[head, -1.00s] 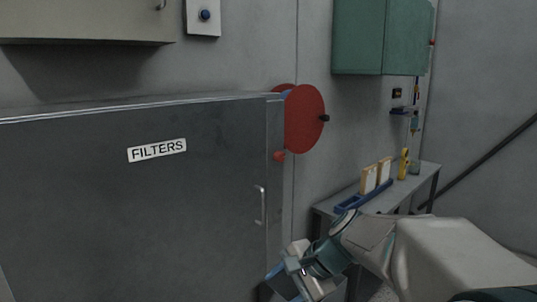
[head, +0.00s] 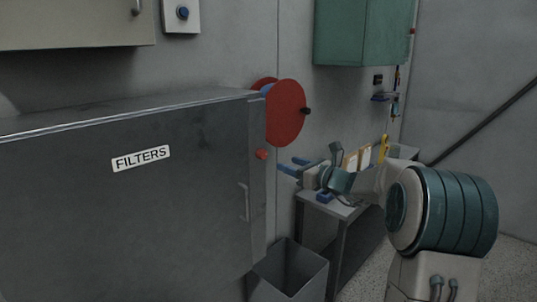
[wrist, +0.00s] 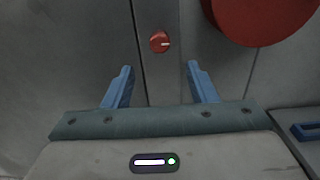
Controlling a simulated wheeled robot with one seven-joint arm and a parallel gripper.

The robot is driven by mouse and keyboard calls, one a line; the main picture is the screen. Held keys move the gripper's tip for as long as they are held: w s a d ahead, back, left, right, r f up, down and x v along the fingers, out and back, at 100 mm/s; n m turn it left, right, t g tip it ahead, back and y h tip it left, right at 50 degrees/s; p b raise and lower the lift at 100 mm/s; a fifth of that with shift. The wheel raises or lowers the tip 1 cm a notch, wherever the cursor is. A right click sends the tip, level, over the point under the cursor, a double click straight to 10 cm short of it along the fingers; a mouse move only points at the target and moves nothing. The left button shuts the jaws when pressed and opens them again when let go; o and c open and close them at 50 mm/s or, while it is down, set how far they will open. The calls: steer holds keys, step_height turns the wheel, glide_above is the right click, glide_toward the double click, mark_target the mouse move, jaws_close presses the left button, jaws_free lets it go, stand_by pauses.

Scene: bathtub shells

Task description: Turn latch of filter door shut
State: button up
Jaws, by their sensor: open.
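The grey filter door (head: 180,215) bears a FILTERS label (head: 141,158) and a bar handle (head: 244,201) near its right edge. The small red latch knob (head: 261,154) sits on the strip right of the door, at the cabinet's right side. In the wrist view the latch (wrist: 160,42) is a round red knob with a light horizontal mark, ahead of and between my fingers. My gripper (head: 291,166) is open and empty, its blue fingers pointing left toward the latch, with a gap. In the wrist view my gripper (wrist: 160,80) has its fingers spread apart.
A red disc wheel (head: 286,112) stands out just above and right of the latch. A grey bin (head: 290,272) is on the floor below. A side table (head: 340,215) with a blue tray and cartons stands behind my arm. A green cabinet (head: 360,32) hangs above.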

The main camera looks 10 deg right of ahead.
mark_target(265, 155)
steer(key=p+x, duration=0.2)
steer(key=x, duration=0.8)
steer(key=shift+c, duration=0.3)
steer(key=c, duration=0.9)
